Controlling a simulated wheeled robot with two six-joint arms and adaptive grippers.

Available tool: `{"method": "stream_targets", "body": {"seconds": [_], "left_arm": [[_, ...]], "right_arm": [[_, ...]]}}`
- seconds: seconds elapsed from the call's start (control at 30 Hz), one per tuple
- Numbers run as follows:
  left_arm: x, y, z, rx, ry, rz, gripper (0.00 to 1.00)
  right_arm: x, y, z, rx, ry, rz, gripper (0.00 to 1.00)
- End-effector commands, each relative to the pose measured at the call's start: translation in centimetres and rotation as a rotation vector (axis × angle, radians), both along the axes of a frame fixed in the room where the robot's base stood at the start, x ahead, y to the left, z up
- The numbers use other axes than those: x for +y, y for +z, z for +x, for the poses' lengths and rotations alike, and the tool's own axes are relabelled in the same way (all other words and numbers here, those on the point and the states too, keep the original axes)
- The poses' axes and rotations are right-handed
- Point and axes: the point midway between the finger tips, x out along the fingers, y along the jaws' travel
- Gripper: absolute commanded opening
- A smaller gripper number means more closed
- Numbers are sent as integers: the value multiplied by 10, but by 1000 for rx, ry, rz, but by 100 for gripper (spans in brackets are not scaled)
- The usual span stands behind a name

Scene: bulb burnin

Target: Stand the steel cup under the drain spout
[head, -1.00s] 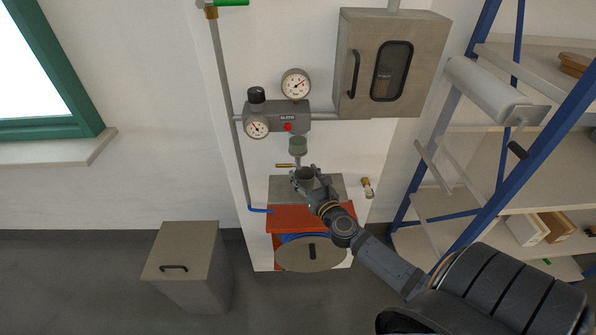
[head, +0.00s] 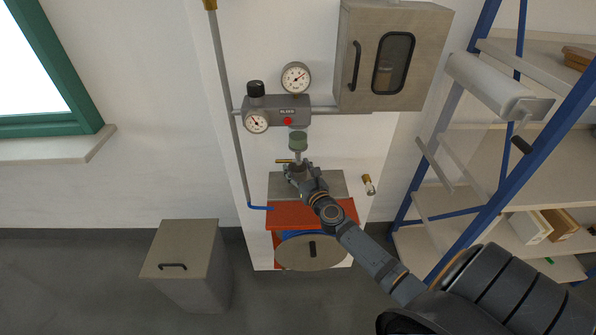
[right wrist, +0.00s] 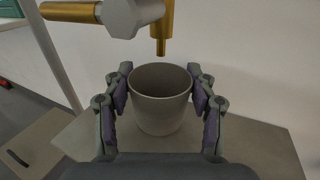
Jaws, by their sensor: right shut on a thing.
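The steel cup (right wrist: 160,104) is upright between the two fingers of my right gripper (right wrist: 160,97) in the right wrist view. The fingers touch it on both sides. The brass drain spout (right wrist: 161,40) points down at the cup's far rim in that view. In the head view my right gripper (head: 299,174) is at the spout below the green-grey filter bowl (head: 298,141), and the cup is mostly hidden there. A grey shelf plate (right wrist: 245,145) lies below the cup. I cannot tell whether the cup touches it. My left gripper is not in view.
A red hose-reel box (head: 290,217) is below the plate. Gauges and a regulator (head: 290,110) are above, with a grey cabinet (head: 392,55) at upper right. A lidded bin (head: 185,248) stands at left, a blue-framed rack (head: 470,220) at right.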

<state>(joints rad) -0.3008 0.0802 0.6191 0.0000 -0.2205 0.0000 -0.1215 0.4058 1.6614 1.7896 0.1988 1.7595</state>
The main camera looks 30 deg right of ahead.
Motion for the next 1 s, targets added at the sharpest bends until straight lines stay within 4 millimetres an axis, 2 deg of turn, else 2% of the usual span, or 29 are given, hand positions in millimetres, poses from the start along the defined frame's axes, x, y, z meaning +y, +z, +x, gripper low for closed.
{"method": "stream_targets", "body": {"seconds": [0.13,0.17,0.3,0.67,0.77,1.0], "left_arm": [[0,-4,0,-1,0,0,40],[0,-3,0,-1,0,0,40],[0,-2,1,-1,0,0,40],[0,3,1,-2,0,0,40],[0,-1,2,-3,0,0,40],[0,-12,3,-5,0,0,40]], "right_arm": [[0,-4,0,0,0,0,21],[0,-3,0,0,0,0,60],[0,-2,0,0,0,0,79],[0,3,0,0,0,0,80],[2,-2,-13,3,2,-1,80],[12,-4,-72,5,4,-3,80]]}}
